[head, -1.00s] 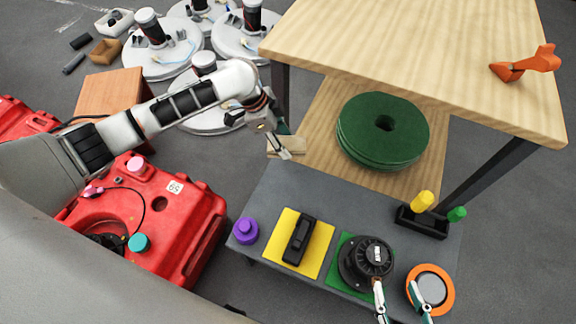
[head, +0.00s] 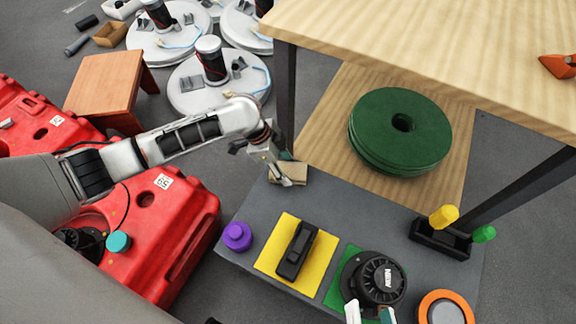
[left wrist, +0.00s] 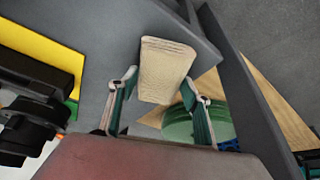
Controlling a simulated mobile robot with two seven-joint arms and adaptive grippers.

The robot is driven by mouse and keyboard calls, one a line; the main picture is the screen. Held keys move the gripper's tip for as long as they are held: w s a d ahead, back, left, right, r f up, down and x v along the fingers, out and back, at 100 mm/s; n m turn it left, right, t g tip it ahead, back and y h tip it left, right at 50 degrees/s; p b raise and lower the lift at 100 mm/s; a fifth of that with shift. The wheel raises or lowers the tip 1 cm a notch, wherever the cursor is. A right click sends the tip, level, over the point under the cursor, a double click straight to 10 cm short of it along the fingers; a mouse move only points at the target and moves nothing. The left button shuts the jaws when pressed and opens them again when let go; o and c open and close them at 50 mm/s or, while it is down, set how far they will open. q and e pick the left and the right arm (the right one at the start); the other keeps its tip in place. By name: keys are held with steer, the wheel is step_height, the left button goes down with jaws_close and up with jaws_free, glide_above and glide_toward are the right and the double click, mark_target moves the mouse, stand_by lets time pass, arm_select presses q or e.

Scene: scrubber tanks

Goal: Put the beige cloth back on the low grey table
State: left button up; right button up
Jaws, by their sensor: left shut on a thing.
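The beige cloth (head: 290,172) is a small folded block at the far left corner of the low grey table (head: 330,197). My left gripper (head: 284,180) is shut on it. In the left wrist view the cloth (left wrist: 166,68) juts out from between the two fingers of the left gripper (left wrist: 160,95), with grey tabletop behind it. I cannot tell whether the cloth touches the tabletop. My right gripper (head: 370,314) shows only its fingertips at the bottom edge, apart and empty, by the black motor.
On the grey table are a purple knob (head: 237,236), a black block on a yellow mat (head: 270,262), a black motor (head: 375,280), an orange ring (head: 446,296) and a black holder (head: 438,238). Green discs (head: 398,130) lie on the wooden shelf behind. Red tanks (head: 170,240) stand left.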

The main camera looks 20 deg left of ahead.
arm_select(q)
steer(key=shift+r, duration=0.2)
steer(key=shift+f, duration=0.2)
steer(key=o, duration=1)
